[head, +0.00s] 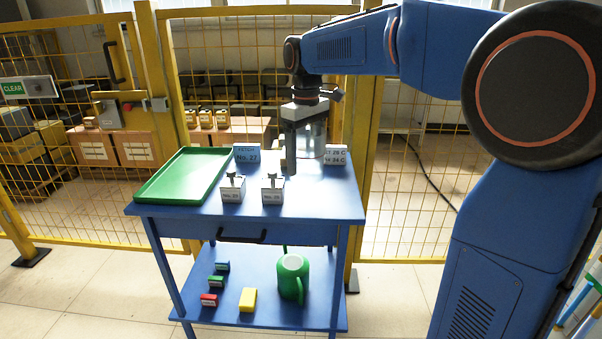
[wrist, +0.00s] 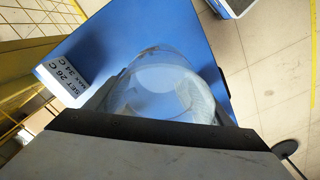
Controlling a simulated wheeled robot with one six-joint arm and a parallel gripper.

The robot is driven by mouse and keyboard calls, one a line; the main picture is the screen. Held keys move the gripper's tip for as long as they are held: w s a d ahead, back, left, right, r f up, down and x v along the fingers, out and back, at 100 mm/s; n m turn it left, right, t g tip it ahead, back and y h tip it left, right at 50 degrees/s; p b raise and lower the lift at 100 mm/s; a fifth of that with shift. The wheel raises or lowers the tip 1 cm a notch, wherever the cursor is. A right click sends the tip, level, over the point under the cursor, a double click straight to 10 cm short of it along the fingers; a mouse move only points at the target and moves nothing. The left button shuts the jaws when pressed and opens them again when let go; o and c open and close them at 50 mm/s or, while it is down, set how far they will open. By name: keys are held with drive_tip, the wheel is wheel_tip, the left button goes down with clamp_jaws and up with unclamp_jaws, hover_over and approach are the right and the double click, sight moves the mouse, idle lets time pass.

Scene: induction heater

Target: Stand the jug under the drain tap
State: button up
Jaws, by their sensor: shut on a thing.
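A clear see-through jug (head: 314,138) is held in my gripper (head: 300,158) over the right part of the blue table. In the wrist view the jug (wrist: 160,88) is between the fingers, with its round rim visible. My gripper is shut on the jug and points down. The jug appears upright; I cannot tell whether its base touches the tabletop. No drain tap can be made out in either view.
A yellow mesh fence stands behind.

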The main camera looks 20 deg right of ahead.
sight(306, 131)
drive_tip(key=shift+f, duration=2.45)
drive_tip(key=shift+f, duration=0.1)
drive_tip(key=o, duration=1.1)
wheel_tip(306, 131, up, 12)
drive_tip(key=shift+s+r, duration=0.1)
